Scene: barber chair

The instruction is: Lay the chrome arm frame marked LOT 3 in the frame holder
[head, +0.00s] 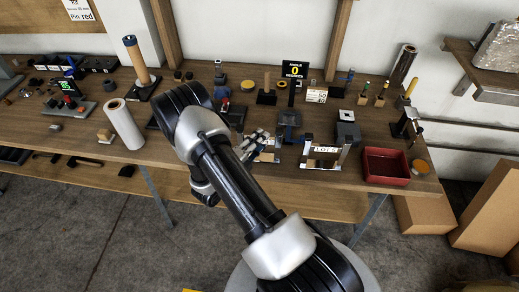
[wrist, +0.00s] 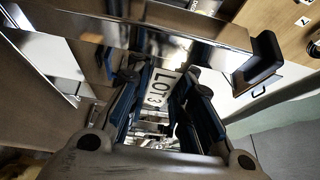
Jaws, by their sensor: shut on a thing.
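My gripper (wrist: 158,85) is shut on a chrome arm frame (wrist: 210,32), with a white label reading LOT 3 between the two fingers. In the wrist view a shiny bar of the frame crosses the top, ending in a black pad at the right. In the head view my gripper (head: 257,143) is over the front part of the bench, left of a second chrome frame (head: 307,150). That one stands at the front edge with a LOT label, its number too small to be sure of. I cannot pick out the frame holder with certainty.
A blue-black vise-like fixture (head: 289,124) stands behind my gripper. A white roll (head: 124,124) is at the left. Tools and small stands crowd the back of the bench (head: 209,68).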

